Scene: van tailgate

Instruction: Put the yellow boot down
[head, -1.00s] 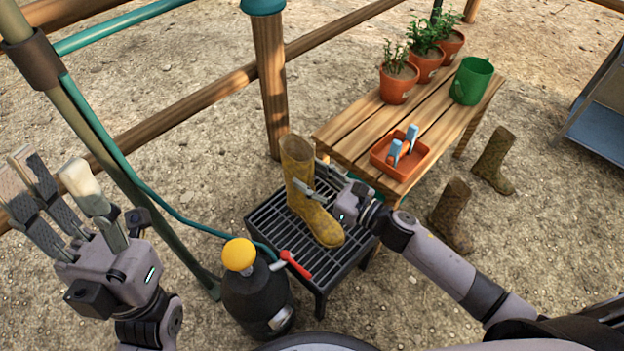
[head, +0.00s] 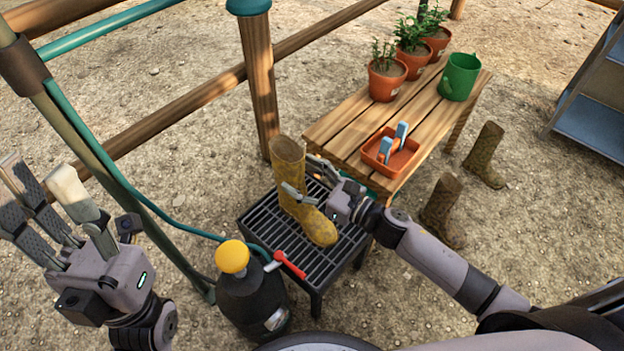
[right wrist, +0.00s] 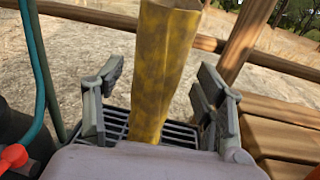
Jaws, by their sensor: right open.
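The yellow boot (head: 290,195), muddy in places, stands upright on the black slatted grate stand (head: 262,228), its toe toward the lower right. My right gripper (head: 305,180) is at the boot's shaft. In the right wrist view the shaft (right wrist: 160,70) rises between the spread fingers of my right gripper (right wrist: 155,105), with gaps on both sides; the boot's foot is hidden there. My left gripper (head: 50,210) is at the far left, fingers spread, holding nothing.
A black sprayer with a yellow knob (head: 232,257) and red handle stands close before the grate. A wooden bench (head: 425,120) holds potted plants, a green mug (head: 460,77) and an orange tray (head: 408,160). Two brown boots (head: 442,210) stand on the ground to the right. A wooden post (head: 257,85) rises behind.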

